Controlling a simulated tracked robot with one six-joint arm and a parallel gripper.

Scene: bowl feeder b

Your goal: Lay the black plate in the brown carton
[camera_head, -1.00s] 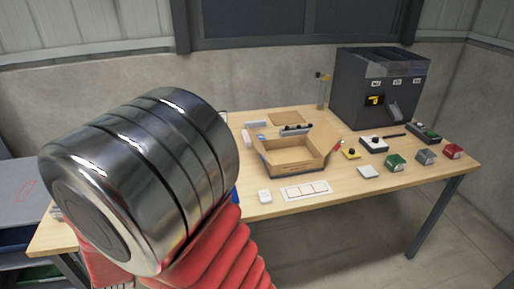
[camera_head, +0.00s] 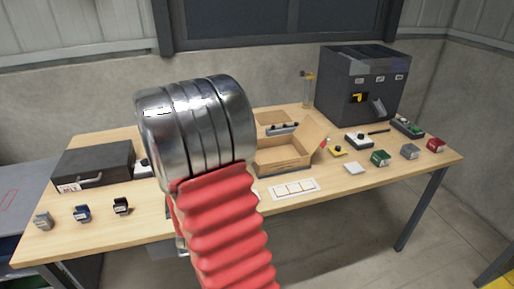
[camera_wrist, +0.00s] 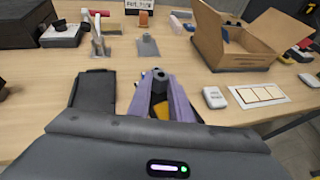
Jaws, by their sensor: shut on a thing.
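The brown carton (camera_head: 283,168) stands open on the table, right of my arm in the head view. Its inside looks empty there. It also shows at the upper right of the wrist view (camera_wrist: 232,60), apart from my gripper. The black plate (camera_wrist: 94,92) shows as a flat dark slab just left of the fingers. Where the fingers grip it cannot be made out. In the head view my arm hides the gripper and the plate.
A black case (camera_head: 95,168) and several small watch-like items (camera_head: 82,213) are on the left of the table. A white card (camera_head: 294,188) lies in front of the carton. A dark machine (camera_head: 362,85) stands at the back right, with small boxes before it.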

